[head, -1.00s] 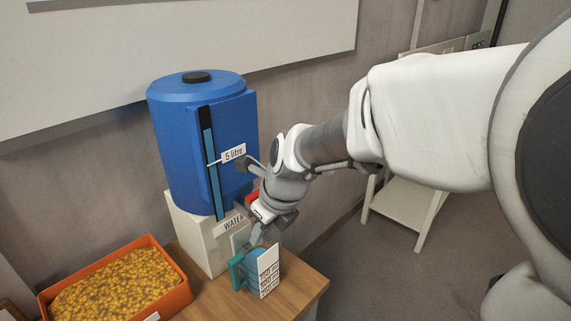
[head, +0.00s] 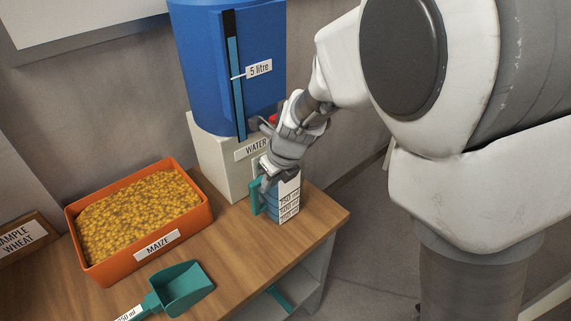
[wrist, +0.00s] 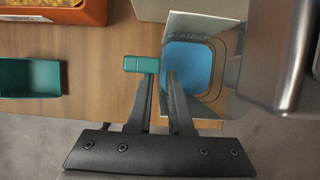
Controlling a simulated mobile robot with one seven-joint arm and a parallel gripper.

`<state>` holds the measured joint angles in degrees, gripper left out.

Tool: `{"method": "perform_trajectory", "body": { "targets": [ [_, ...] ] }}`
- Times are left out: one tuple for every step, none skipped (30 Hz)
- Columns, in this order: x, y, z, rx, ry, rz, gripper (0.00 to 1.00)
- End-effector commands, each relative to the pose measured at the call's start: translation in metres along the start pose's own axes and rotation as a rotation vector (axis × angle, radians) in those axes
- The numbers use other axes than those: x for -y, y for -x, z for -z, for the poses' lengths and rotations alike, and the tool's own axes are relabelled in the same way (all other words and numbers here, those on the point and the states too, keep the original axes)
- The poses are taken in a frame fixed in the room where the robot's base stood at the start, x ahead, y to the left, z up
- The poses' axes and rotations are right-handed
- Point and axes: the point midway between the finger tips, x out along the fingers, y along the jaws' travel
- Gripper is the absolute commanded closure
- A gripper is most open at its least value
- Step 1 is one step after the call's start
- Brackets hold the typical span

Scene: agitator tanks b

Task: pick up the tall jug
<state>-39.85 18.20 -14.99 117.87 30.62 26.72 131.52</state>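The tall jug (head: 272,207) stands on the wooden table in front of the water tank. It is clear, holds blue water, and has a teal handle (wrist: 142,64) on its left and a white volume label facing front. In the wrist view its open top and the blue water (wrist: 192,68) show from above. My gripper (head: 265,184) is at the jug's upper handle side. In the wrist view the gripper fingers (wrist: 161,74) are apart, one by the handle, the other over the jug's near-left rim. I cannot tell whether they touch it.
The blue water tank (head: 205,70) on its white stand (head: 215,160), with a red-topped tap, is close behind the jug. An orange bin of maize (head: 85,248) and a teal scoop (head: 183,288) lie left. The table's right edge is close to the jug.

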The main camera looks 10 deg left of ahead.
Motion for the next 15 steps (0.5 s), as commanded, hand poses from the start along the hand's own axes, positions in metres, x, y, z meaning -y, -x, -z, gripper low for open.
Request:
{"method": "perform_trajectory", "body": {
  "targets": [
    [0.000,-0.010,0.001,-0.002,0.000,0.000,0.81],
    [0.000,-0.015,0.001,-0.001,0.000,-0.001,0.81],
    [0.000,-0.022,0.001,-0.002,-0.001,-0.001,0.81],
    [0.000,-0.027,0.001,-0.003,-0.001,-0.001,0.81],
    [0.000,-0.031,0.001,-0.003,-0.001,-0.001,0.81],
    [0.000,-0.037,0.001,-0.003,0.000,-0.001,0.81],
    [0.000,-0.040,0.000,-0.002,0.000,0.000,0.81],
    [0.000,-0.043,0.000,-0.001,0.000,0.000,0.81],
    [0.000,-0.044,-0.001,0.000,0.000,0.000,0.81],
    [-0.001,-0.044,-0.001,0.000,0.000,0.000,0.81],
    [-0.001,-0.044,-0.001,0.000,0.000,0.000,0.81],
    [-0.001,-0.043,-0.002,0.001,0.000,0.000,0.81],
    [-0.001,-0.043,-0.002,0.001,0.000,0.000,0.81],
    [-0.001,-0.043,-0.002,0.000,0.000,0.000,0.81],
    [-0.001,-0.043,-0.002,0.000,0.000,0.000,0.81]
  ]
}}
